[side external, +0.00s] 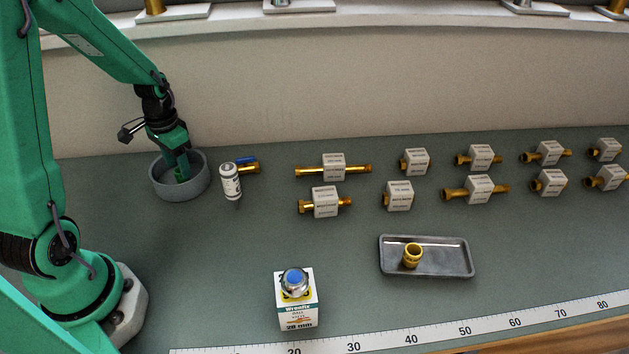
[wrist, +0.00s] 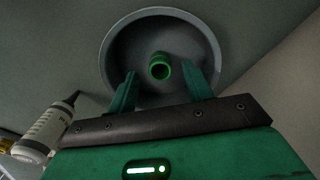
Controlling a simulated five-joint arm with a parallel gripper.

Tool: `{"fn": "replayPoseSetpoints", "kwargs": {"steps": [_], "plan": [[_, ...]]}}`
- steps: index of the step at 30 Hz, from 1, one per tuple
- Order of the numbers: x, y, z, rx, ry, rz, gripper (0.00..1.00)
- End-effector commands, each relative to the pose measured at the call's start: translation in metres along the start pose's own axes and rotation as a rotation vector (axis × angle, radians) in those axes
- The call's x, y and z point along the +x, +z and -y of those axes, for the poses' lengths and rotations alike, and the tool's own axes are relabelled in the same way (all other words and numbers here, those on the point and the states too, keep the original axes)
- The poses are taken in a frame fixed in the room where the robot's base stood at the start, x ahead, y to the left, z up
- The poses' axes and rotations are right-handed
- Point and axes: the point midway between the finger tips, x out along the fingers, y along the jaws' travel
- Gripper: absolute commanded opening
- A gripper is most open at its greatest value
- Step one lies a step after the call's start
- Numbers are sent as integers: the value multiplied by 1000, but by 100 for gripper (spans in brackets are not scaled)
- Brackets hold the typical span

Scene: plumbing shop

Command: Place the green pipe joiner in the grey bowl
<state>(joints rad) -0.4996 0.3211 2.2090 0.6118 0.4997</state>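The grey bowl (side external: 207,172) stands at the left back of the bench, and its rim shows in the wrist view (wrist: 108,50). The green pipe joiner (wrist: 160,66) is inside the bowl, its round open end facing the camera. My gripper (wrist: 160,71) is open, its two green fingers apart on either side of the joiner, with a gap to each. In the side view my gripper (side external: 178,160) reaches down into the bowl, and the joiner is mostly hidden by the fingers and the bowl wall.
A metal tray (side external: 445,258) holds a brass fitting (side external: 412,256). A boxed valve (side external: 296,300) stands in front. Several labelled brass fittings line the back right.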

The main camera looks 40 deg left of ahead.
Motion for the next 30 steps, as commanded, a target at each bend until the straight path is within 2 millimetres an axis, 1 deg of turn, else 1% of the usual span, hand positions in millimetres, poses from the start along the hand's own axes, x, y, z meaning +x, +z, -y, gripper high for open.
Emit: {"fn": "replayPoseSetpoints", "kwargs": {"steps": [20, 23, 30], "plan": [[-2, 0, 0, 0, -1, -1, 50], [-7, -1, 0, 0, -1, -3, 50], [-30, -1, 0, 0, -2, -3, 50]]}}
